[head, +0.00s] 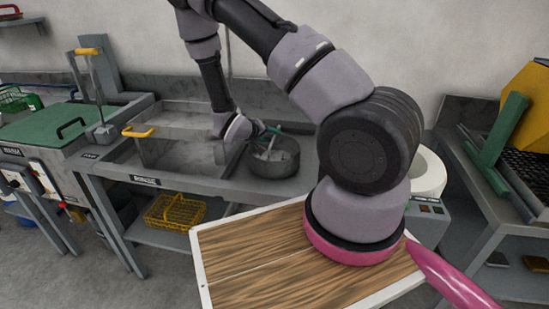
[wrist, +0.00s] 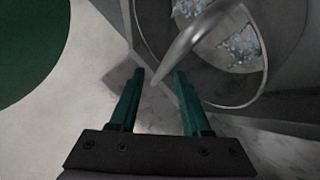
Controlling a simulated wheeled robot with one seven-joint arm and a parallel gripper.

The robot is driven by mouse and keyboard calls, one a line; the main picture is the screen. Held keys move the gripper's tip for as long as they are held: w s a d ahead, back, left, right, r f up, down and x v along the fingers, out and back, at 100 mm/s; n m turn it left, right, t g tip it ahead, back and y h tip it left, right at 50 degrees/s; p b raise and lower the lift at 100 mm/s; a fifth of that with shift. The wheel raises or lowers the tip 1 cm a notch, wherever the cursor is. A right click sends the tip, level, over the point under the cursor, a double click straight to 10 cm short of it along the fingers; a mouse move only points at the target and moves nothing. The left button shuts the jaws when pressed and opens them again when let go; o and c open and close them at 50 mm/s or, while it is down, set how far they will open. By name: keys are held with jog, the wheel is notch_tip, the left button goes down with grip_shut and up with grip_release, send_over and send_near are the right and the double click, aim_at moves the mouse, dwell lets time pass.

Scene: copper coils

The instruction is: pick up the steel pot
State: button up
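The steel pot (head: 274,162) is a dark grey round vessel at the right end of the grey bench in the head view. In the wrist view the pot (wrist: 222,82) fills the upper right, tilted in the picture, with bluish bits inside. Its curved handle (wrist: 193,38) crosses the opening, and its lower end shows between my fingertips. My gripper (wrist: 160,76) has two green fingers spread apart. In the head view my gripper (head: 268,131) is at the pot's upper left rim. I cannot tell whether the fingers touch the handle.
A shallow metal basin (head: 180,140) with a yellow-handled part lies left of the pot. A white ring-shaped roll (head: 430,175) stands to the right, behind my arm. A yellow basket (head: 175,212) sits on the shelf below. A wooden board (head: 250,262) lies in front.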

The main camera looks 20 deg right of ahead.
grip_shut()
dwell(1.2)
